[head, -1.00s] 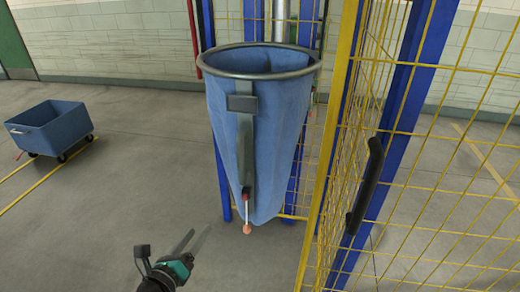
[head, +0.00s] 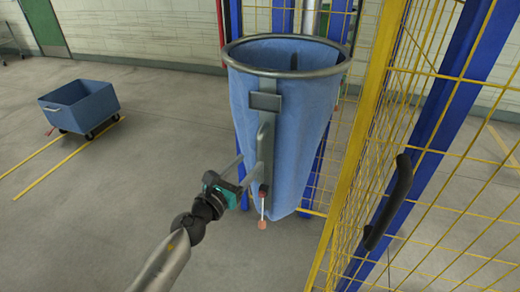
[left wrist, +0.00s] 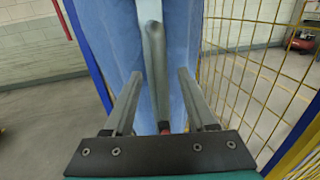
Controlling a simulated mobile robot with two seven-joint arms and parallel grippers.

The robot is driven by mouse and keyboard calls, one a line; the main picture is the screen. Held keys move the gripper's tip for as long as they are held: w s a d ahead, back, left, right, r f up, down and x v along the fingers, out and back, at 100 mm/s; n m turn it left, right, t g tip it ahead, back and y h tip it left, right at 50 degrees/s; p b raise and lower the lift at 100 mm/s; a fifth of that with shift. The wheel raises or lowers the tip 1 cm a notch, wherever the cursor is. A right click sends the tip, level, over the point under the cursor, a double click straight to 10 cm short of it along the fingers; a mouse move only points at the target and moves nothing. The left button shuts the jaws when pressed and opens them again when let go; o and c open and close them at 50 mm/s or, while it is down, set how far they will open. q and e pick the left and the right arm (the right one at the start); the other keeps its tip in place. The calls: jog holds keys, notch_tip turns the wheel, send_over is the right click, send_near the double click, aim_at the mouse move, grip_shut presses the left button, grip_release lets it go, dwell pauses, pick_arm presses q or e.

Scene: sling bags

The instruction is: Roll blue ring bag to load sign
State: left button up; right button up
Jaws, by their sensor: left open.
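The blue ring bag (head: 300,120) hangs open-topped from a grey metal ring, in the middle of the head view. A grey strap or bar (head: 267,140) runs down its front from a dark plate, with a red-tipped cord and an orange ball at its foot. My left gripper (head: 250,170) is open at the lower front of the bag. In the left wrist view the fingers (left wrist: 158,95) stand on either side of the grey bar (left wrist: 155,60), with the blue cloth behind. Whether they touch the bar cannot be told. My right gripper and the load sign are not in view.
A yellow mesh fence with blue posts (head: 440,130) and a black handle (head: 388,203) stands close to the right of the bag. A blue wheeled cart (head: 80,105) stands at the left by yellow floor lines. The grey floor between is clear.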

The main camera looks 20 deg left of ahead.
aim_at(258, 153)
pick_arm(q)
jog(key=shift+b+x, duration=0.4)
jog(key=shift+x, duration=3.15)
grip_shut()
